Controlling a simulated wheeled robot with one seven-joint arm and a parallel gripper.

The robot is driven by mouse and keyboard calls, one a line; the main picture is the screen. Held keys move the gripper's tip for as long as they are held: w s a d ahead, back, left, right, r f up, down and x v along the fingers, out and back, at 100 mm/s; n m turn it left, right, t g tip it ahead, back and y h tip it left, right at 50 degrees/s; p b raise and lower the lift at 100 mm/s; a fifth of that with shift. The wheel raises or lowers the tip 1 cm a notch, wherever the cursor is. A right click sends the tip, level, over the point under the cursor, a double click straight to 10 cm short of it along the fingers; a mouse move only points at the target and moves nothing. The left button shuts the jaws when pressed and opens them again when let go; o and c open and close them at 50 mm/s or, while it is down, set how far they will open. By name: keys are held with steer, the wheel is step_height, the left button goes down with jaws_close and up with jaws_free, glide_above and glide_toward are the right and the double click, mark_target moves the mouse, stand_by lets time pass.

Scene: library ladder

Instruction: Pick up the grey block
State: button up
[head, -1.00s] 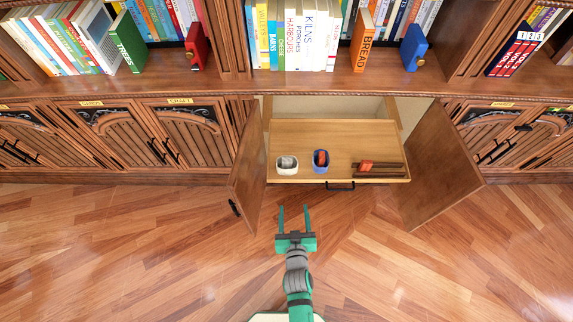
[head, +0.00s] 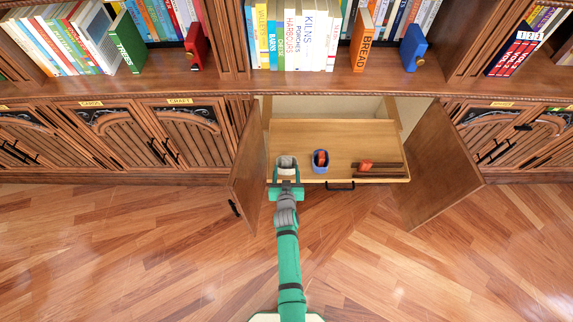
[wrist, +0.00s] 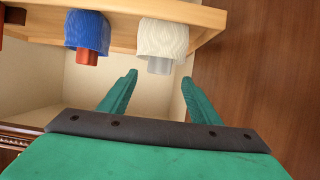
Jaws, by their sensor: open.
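The grey block (wrist: 159,66) sticks out of a white ribbed cup (wrist: 162,38) in the wrist view. In the head view the white cup (head: 287,170) stands at the front left of the pulled-out wooden drawer or tray, and the block inside it is hard to make out. My gripper (wrist: 160,77) is open, its two green fingers apart on either side of the block's line. In the head view my gripper (head: 287,176) is at the cup's near side. I cannot tell whether the fingers touch anything.
A blue cup (head: 320,168) with a red block (head: 321,158) stands right of the white cup. Dark rails (head: 380,174) with a red piece lie further right. Open cabinet doors flank the tray (head: 340,138), the left door (head: 246,180) close to my arm.

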mark_target(287, 163)
steer(key=shift+x, duration=2.75)
steer(key=shift+s+d+f, duration=0.1)
steer(key=shift+d+f, duration=0.05)
steer(key=c, duration=1.2)
